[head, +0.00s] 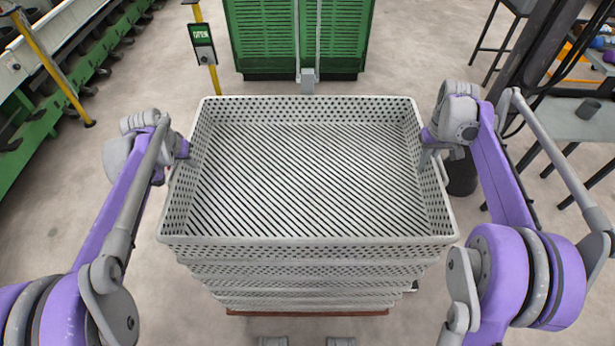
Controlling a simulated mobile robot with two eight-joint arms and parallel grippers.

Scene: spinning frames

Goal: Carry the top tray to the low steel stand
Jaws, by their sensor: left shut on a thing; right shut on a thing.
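The top tray (310,241) is a pale grey perforated crate, empty, with a slotted floor. It sits at the top of a stack of similar trays (305,285) in the middle of the head view. I cannot tell whether it rests on the tray below or is slightly raised. My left gripper (182,150) is shut on the tray's left side wall, its fingers mostly hidden. My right gripper (430,150) is shut on the right side wall, with a finger showing by the rim. A grey steel table (560,120) is partly visible at the right; I cannot tell if it is the low stand.
A green slatted cabinet (345,40) stands behind the stack. A yellow post with a small sign box (201,40) is at the back left. Green machinery (50,110) runs along the left. A dark bin (462,175) stands right of the stack. Concrete floor is clear at the left.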

